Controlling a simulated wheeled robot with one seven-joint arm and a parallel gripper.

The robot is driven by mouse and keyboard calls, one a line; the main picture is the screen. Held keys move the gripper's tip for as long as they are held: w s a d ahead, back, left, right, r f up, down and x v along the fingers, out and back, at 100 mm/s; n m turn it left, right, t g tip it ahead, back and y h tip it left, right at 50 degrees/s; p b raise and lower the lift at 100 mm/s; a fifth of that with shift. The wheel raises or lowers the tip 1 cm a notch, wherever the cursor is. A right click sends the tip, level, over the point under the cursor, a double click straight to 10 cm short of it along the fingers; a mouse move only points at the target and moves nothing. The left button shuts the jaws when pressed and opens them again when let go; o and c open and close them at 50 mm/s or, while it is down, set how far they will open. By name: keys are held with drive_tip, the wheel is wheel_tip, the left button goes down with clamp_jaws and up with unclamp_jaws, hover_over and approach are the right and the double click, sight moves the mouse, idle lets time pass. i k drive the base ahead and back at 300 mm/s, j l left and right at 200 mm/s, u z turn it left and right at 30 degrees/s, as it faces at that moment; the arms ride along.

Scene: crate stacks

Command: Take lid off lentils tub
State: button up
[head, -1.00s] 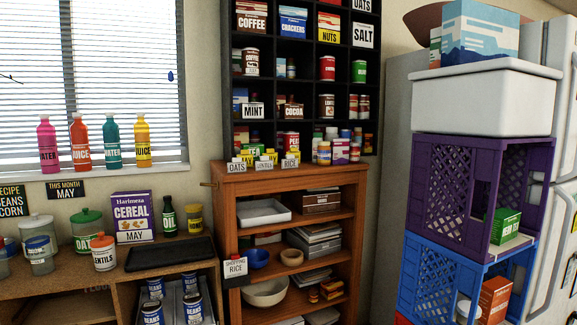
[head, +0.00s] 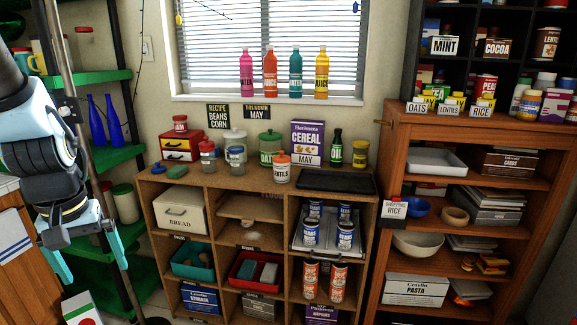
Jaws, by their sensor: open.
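The lentils tub (head: 282,174) is a small clear jar with a white label and an orange lid (head: 283,158). It stands upright near the front edge of the wooden shelf top, with its lid on. My gripper (head: 90,268) hangs at the left of the head view, its two light blue fingers apart and nothing between them. It is well to the left of the tub and appears lower than the shelf top.
A pole and green shelves (head: 100,78) stand near my arm.

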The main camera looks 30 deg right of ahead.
sight(281, 157)
drive_tip(key=i+l, duration=0.2)
drive_tip(key=i, duration=0.2)
drive_tip(key=i+l, duration=0.2)
drive_tip(key=i, duration=0.2)
drive_tip(key=i+l+z, duration=0.1)
drive_tip(key=i, duration=0.3)
drive_tip(key=i+l, duration=0.25)
drive_tip(key=i, duration=0.2)
